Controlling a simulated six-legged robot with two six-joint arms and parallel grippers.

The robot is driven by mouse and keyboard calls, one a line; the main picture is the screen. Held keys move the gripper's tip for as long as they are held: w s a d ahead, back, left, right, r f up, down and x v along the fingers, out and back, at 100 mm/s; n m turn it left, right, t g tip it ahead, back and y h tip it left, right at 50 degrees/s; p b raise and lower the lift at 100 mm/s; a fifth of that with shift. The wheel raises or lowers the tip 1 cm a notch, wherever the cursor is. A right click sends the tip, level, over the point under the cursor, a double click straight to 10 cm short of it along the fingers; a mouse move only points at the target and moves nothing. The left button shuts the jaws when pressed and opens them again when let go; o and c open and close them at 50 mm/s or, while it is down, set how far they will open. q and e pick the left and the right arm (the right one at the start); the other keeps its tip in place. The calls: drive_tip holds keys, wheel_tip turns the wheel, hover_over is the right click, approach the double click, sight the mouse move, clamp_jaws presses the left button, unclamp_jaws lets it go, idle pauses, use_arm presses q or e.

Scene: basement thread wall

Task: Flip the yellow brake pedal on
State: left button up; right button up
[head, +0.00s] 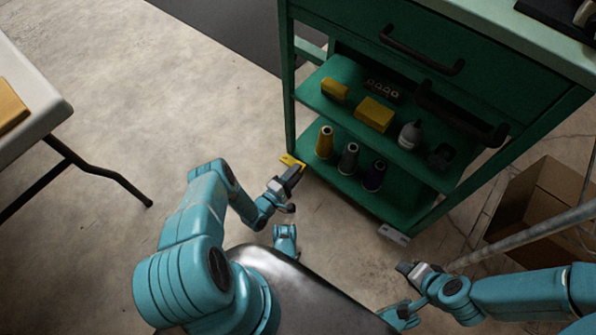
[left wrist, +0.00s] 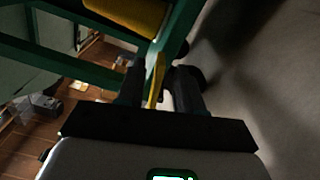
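The yellow brake pedal (head: 291,161) sits low at the near left corner of the green cart (head: 290,95), by the floor. My left gripper (head: 292,174) is right beside it in the head view and hides part of it. In the left wrist view the pedal (left wrist: 157,78) shows as a narrow yellow strip between the two dark fingers of my left gripper (left wrist: 161,92). The fingers stand apart, with a gap at least on the right side of the strip. A dark caster wheel (left wrist: 188,82) is behind the right finger. My right gripper (head: 404,268) is low at the right, away from the cart; its fingers are too small to read.
The cart's shelves hold yellow boxes (head: 374,114), a grey bottle (head: 410,135) and thread cones (head: 324,142). A cardboard box (head: 540,205) and a metal pole (head: 520,238) are at the right. A table (head: 30,105) stands at the left. Floor between is clear.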

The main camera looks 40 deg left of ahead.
use_arm(q)
drive_tip(key=shift+w, duration=0.95)
use_arm(e)
drive_tip(key=shift+w+d+f, duration=0.1)
drive_tip(key=shift+w+f, duration=0.1)
drive_tip(key=shift+f, duration=0.05)
use_arm(q)
clamp_jaws()
drive_tip(key=m, duration=0.2)
drive_tip(key=f+m, duration=0.1)
drive_tip(key=m, duration=0.2)
drive_tip(key=shift+d+f+m, duration=0.2)
drive_tip(key=shift+f+m, duration=0.1)
drive_tip(key=shift+f, duration=0.05)
unclamp_jaws()
drive_tip(key=s+p, duration=0.1)
drive_tip(key=s, duration=0.4)
drive_tip(key=s+p, duration=0.1)
drive_tip(key=s, duration=0.5)
drive_tip(key=s+a+p, duration=0.1)
drive_tip(key=s, duration=0.4)
drive_tip(key=shift+s+a, duration=0.1)
drive_tip(key=shift+s, duration=0.1)
use_arm(e)
drive_tip(key=shift+g, duration=0.4)
drive_tip(key=s+r, duration=0.1)
drive_tip(key=r, duration=0.1)
drive_tip(key=s+r, duration=0.1)
drive_tip(key=shift+s+a+r, duration=0.2)
drive_tip(key=shift+s+a, duration=0.1)
